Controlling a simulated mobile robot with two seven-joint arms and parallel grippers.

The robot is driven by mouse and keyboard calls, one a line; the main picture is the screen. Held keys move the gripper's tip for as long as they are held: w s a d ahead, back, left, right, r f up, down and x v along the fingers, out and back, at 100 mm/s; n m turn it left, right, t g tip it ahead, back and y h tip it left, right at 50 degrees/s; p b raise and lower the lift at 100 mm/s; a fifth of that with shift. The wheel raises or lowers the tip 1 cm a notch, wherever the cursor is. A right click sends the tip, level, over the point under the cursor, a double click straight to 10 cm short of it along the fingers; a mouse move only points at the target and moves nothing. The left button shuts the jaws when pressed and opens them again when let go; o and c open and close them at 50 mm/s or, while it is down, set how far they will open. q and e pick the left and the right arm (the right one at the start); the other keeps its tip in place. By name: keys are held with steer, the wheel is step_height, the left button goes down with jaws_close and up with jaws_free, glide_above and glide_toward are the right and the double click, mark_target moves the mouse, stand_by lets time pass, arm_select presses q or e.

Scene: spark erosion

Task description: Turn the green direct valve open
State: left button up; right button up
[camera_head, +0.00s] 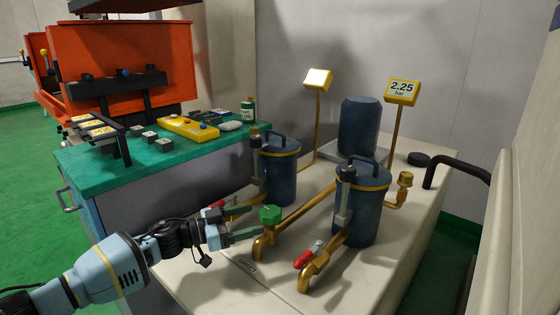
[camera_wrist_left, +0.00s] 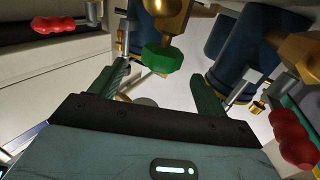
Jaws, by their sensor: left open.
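The green direct valve (camera_head: 270,214) is a small green handle on a brass pipe in front of the two blue filter canisters. My left gripper (camera_head: 256,218) comes in from the left with its two green fingers spread and pointing at the valve. In the left wrist view the green handle (camera_wrist_left: 162,57) lies between the lines of the two open fingers (camera_wrist_left: 159,74), at or just beyond their tips. I cannot tell whether a finger touches it. Nothing is held. My right gripper is not in view.
A red-handled valve (camera_head: 304,259) sits at right front, and another red handle (camera_head: 217,204) is close behind my gripper. Blue canisters (camera_head: 362,210) and brass pipes stand behind the valve. A yellow gauge (camera_head: 402,92) reads 2.25 bar. The cream bench top (camera_head: 222,277) is clear in front.

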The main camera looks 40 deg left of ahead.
mark_target(276, 213)
arm_select(q)
steer(key=shift+b+x, duration=0.3)
steer(key=shift+x, duration=3.65)
